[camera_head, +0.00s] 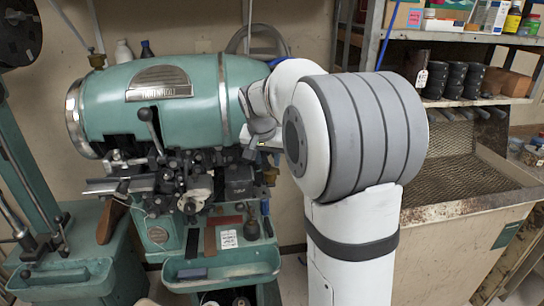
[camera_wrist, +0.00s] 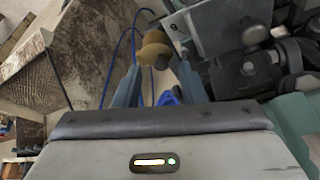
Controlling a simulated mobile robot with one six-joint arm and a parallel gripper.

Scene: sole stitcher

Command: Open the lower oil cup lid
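A small brass oil cup (camera_wrist: 155,47) with a rounded top shows in the wrist view, beside a grey metal bracket. My gripper (camera_wrist: 160,68) is open, with its two blue-grey fingers apart. The cup lies at the fingertips, roughly between them; I cannot tell whether either finger touches it. Its lid looks closed, though the hinge is not clear. In the head view a brass cup (camera_head: 271,176) shows at the right side of the green stitching machine (camera_head: 205,95), below my wrist. My fingertips are not clear in the head view.
The machine's levers and dark mechanism (camera_head: 165,180) crowd the area left of my gripper. A green tray (camera_head: 222,268) is below. A mesh-lined bin (camera_head: 465,180) and shelves stand to the right. A blue cable (camera_wrist: 135,40) hangs behind the cup.

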